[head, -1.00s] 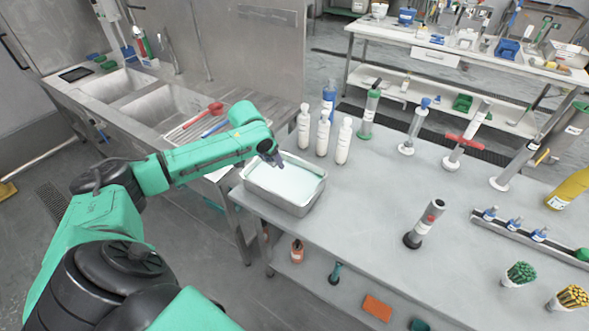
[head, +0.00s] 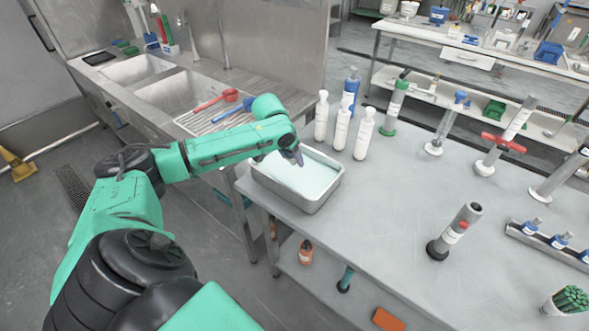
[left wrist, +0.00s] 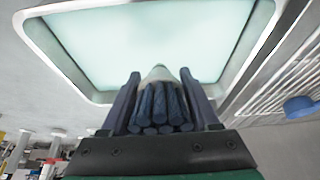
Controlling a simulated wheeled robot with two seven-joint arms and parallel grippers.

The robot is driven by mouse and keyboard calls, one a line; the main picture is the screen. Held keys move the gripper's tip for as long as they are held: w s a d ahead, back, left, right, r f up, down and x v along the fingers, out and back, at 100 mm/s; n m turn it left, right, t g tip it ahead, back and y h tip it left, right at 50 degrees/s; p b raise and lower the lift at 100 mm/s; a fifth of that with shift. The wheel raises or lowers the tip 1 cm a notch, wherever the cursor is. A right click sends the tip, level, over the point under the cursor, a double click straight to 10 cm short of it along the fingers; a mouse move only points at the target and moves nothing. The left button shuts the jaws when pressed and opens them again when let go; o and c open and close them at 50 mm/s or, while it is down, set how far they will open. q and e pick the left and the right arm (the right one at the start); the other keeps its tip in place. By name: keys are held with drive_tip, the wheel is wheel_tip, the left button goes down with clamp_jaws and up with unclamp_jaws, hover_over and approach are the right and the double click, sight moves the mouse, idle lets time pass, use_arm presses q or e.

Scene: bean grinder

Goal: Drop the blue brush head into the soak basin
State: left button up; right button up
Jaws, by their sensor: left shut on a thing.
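The soak basin (head: 318,204) is a grey metal tray of pale liquid at the table's left end. My left gripper (head: 297,156) is above the basin's back part. In the left wrist view my left gripper (left wrist: 163,100) is shut on the blue brush head (left wrist: 160,108), a bundle of dark blue bristles with a pale tip beyond them. The basin (left wrist: 90,98) fills the top of that view, with its pale liquid past the brush head. In the head view the brush head is hidden or too small to make out. My right gripper is not in view.
White bottles (head: 341,128) and a blue bottle (head: 350,90) stand close behind and right of the basin. A dark-based cylinder (head: 455,232) stands to the right. A sink (head: 180,95) and a rack with a red ladle (head: 215,100) lie behind left. The table's middle is clear.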

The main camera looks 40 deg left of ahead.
use_arm(q)
drive_tip(key=o, duration=1.4)
drive_tip(key=shift+o, duration=0.2)
drive_tip(key=b+v, duration=0.1)
drive_tip(key=v, duration=1.3)
drive_tip(key=shift+r, duration=0.25)
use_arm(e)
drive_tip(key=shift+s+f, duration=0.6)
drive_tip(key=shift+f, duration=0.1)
use_arm(q)
drive_tip(key=shift+a, duration=0.1)
